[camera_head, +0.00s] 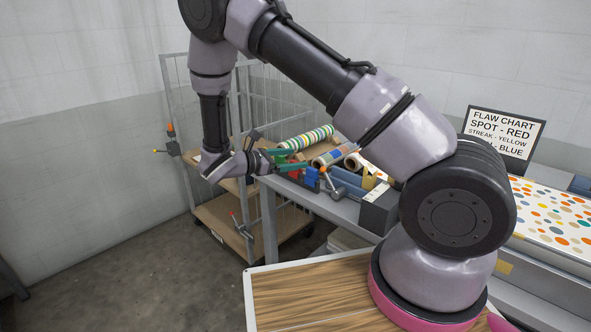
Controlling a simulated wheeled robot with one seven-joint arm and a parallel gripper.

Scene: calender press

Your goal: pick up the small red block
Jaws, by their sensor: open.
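A small red block (294,174) shows at the left end of the grey table, partly covered by my gripper. A blue block (311,177) stands just to its right. My gripper (287,160) has green fingers, is open and points right over the table's left end, close to the red block. Nothing shows held between the fingers. From this view I cannot tell whether a finger touches the red block or how much height lies between them.
Patterned rolls (307,139) lie behind the blocks. A clamp-like tool (332,184) and blue rolls (348,183) are to the right. A wire-sided trolley (205,207) stands left of the table. A flaw chart sign (503,133) stands at the right.

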